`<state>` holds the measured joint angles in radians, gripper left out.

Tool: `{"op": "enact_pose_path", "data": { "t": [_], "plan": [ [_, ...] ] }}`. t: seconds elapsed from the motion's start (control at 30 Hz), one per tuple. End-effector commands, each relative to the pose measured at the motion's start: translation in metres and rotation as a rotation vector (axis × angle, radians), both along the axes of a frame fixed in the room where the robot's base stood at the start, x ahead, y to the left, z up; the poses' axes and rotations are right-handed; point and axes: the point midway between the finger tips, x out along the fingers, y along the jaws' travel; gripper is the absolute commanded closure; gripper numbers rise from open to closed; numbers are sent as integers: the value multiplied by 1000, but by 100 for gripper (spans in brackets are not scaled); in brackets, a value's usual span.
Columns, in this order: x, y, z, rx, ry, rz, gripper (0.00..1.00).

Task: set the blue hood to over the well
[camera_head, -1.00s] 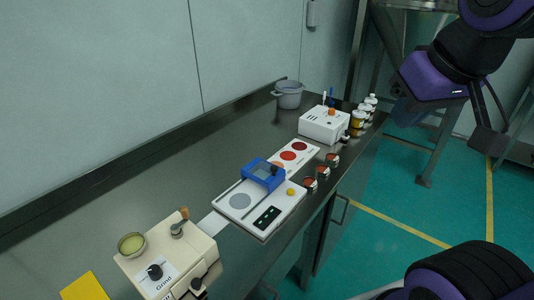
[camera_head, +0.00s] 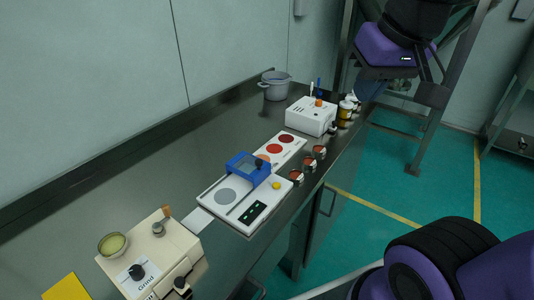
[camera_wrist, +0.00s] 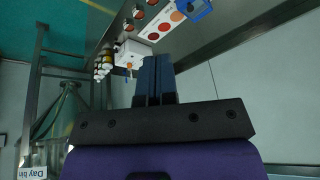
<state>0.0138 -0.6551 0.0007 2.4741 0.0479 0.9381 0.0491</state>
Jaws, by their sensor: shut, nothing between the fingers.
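The disc is uncovered. Part of the hood also shows at the top edge of the wrist view (camera_wrist: 196,8). My gripper (camera_wrist: 155,62) has its dark fingers together, holding nothing. In the head view my arm is at the upper right, apart from the hood, beyond the counter's edge.
A cream grinder (camera_head: 153,262) stands at the near end of the counter. A card with red circles (camera_head: 281,147), small jars (camera_head: 308,166), a white box (camera_head: 310,117), bottles (camera_head: 345,112) and a grey pot (camera_head: 275,86) lie farther along. The counter's left strip is clear.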

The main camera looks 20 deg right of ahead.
Motion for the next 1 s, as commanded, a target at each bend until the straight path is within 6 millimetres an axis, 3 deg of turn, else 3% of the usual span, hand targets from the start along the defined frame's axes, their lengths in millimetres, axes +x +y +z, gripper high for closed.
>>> {"op": "enact_pose_path", "data": {
  "t": [0.53,1.0],
  "plan": [
    [114,1,-19,217,301,-271,100],
    [212,-9,-78,381,559,-522,100]
  ]
}}
